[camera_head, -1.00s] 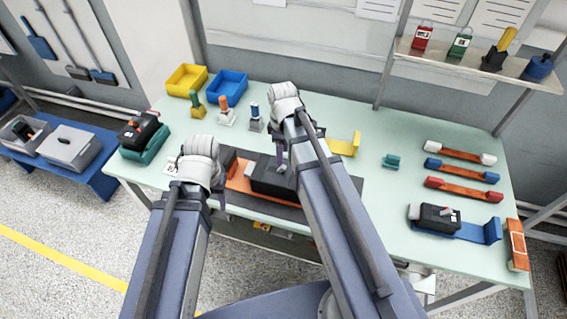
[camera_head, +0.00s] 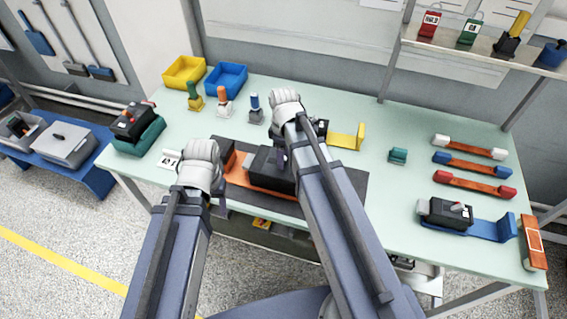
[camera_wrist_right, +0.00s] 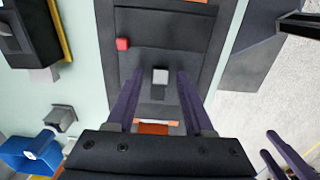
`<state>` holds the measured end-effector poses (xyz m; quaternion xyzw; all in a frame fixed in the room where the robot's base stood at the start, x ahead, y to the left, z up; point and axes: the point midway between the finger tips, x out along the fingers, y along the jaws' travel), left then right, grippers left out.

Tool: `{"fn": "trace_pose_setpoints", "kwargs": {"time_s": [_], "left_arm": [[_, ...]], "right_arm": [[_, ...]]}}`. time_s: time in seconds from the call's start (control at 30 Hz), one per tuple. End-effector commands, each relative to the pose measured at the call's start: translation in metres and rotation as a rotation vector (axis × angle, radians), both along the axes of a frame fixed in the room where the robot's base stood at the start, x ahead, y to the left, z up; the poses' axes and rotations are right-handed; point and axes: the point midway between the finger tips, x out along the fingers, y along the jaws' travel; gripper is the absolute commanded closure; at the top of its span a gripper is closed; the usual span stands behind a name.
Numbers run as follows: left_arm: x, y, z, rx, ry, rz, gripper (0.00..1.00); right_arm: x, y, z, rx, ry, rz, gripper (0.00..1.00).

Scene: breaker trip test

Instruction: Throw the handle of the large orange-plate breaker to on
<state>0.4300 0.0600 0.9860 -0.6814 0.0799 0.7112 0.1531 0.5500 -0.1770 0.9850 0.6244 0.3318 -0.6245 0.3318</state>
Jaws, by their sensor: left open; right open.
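The large breaker has a black body (camera_head: 268,172) on an orange plate (camera_head: 236,172), lying on a dark mat on the bench. My right arm hides part of it in the head view. In the right wrist view its grey handle (camera_wrist_right: 160,76) stands on the black body, with a red button (camera_wrist_right: 122,44) nearby. My right gripper (camera_wrist_right: 159,74) is open above the breaker, its two fingers on either side of the handle in the picture; contact cannot be told. My left gripper (camera_head: 219,201) is open and empty near the mat's left front; its fingers show in the right wrist view (camera_wrist_right: 285,155).
A smaller breaker on a blue plate (camera_head: 480,228) sits at the right. Fuse-like bars (camera_head: 470,165) lie behind it. Yellow (camera_head: 185,72) and blue (camera_head: 226,80) bins and several small upright handles stand at the back left.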

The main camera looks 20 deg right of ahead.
Motion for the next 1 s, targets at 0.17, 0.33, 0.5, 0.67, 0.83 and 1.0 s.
{"fn": "trace_pose_setpoints", "kwargs": {"time_s": [0.17,0.33,0.5,0.67,0.83,1.0], "left_arm": [[0.0,0.0,-0.0086,0.0,0.0,0.001,0.43],[0.0,0.0,-0.0073,0.0,0.0,0.001,0.43],[0.0,0.0,-0.0074,0.0,0.0,0.0,0.43],[0.0,0.0,-0.0074,0.0,0.0,0.0,0.43],[0.0,0.0,-0.0074,0.0,0.0,0.0,0.43],[0.0,0.0,-0.0074,0.0,0.0,0.0,0.43]], "right_arm": [[0.0,0.0,-0.0085,0.0,0.0,0.0,0.47],[0.0,0.0,-0.0074,0.0,0.0,0.0,0.47],[0.0,0.0,-0.0074,0.0,0.0,0.0,0.62],[0.0,0.0,-0.0074,0.0,0.0,0.0,0.8],[0.0,0.0,-0.0075,0.0,0.0,0.0,0.99],[0.0,0.0,-0.0075,0.0,0.0,0.0,1.0]]}}
